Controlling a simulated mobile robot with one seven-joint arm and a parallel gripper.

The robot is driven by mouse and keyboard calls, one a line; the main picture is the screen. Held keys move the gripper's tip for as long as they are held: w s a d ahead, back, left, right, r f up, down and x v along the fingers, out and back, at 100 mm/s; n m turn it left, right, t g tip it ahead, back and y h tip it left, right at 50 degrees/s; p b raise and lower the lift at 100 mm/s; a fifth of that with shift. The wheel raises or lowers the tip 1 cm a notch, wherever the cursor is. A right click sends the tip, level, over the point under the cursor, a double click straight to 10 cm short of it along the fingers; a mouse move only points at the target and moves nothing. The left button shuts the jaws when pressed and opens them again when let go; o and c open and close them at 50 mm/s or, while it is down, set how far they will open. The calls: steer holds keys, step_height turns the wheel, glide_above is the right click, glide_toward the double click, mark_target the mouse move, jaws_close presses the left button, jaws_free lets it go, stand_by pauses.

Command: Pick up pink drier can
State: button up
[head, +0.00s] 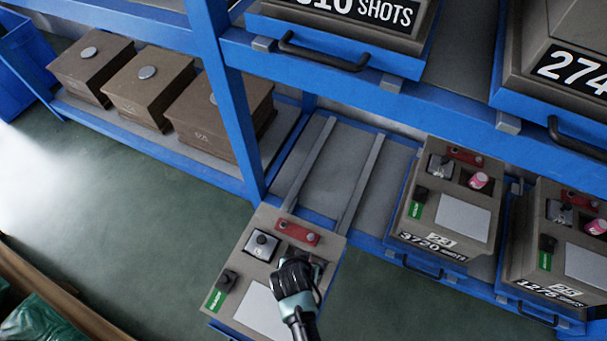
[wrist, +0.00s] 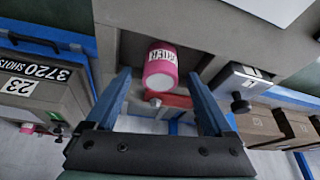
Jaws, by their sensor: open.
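The pink drier can (wrist: 160,68) has a white label with dark letters and sits in a recess of a tan box. In the wrist view it lies between the two blue fingers of my gripper (wrist: 160,75). The fingers are apart, one on each side, and I see no clear contact with the can. In the head view my gripper (head: 298,268) is over the pulled-out tan box (head: 262,310) at lower centre and hides that can.
Two similar boxes on the right shelf, one marked 3720 (head: 425,240), hold other pink cans (head: 478,181). A blue rack post (head: 232,100) stands behind. Green floor (head: 120,220) is open at left.

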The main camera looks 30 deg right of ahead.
steer(key=shift+x, duration=0.85)
jaws_close()
